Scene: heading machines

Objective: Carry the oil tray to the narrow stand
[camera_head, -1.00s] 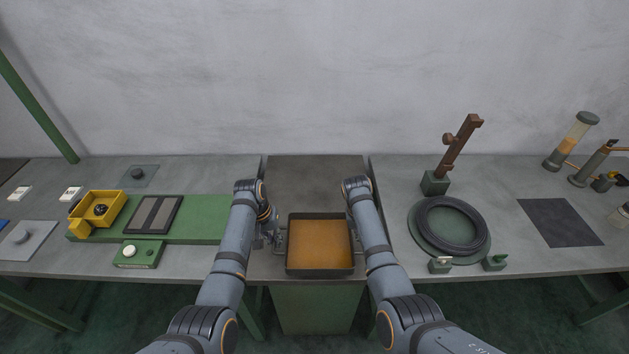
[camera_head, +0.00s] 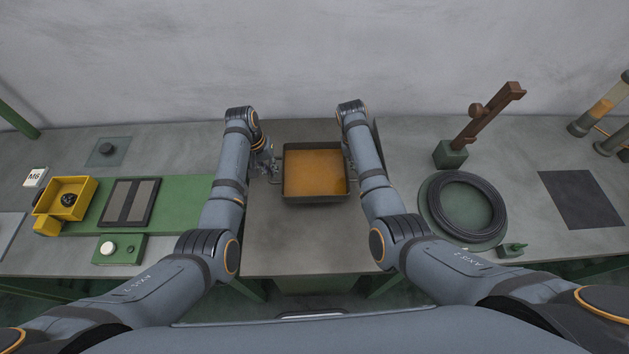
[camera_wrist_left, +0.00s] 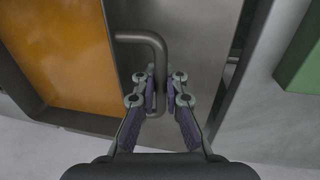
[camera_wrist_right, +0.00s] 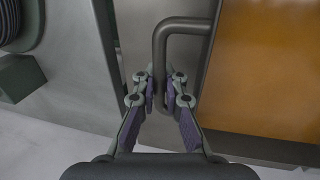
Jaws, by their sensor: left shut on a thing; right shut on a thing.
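The oil tray (camera_head: 316,198) is a dark rectangular pan filled with amber oil, level, over the narrow stand (camera_head: 290,240) between the two benches. I cannot tell whether its bottom touches the stand top. My left gripper (camera_head: 274,168) is shut on the tray's left handle, a bent bar seen in the left wrist view (camera_wrist_left: 160,60). My right gripper is shut on the right handle, seen in the right wrist view (camera_wrist_right: 158,55); its fingertips (camera_wrist_right: 160,90) show there and are mostly hidden by the arm in the head view.
The left bench holds a yellow bin (camera_head: 66,190), a green board (camera_head: 185,205) and a button box (camera_head: 118,249). The right bench holds a wire coil (camera_head: 462,232), a brown post (camera_head: 490,115) and a dark mat (camera_head: 578,198). The wall is behind.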

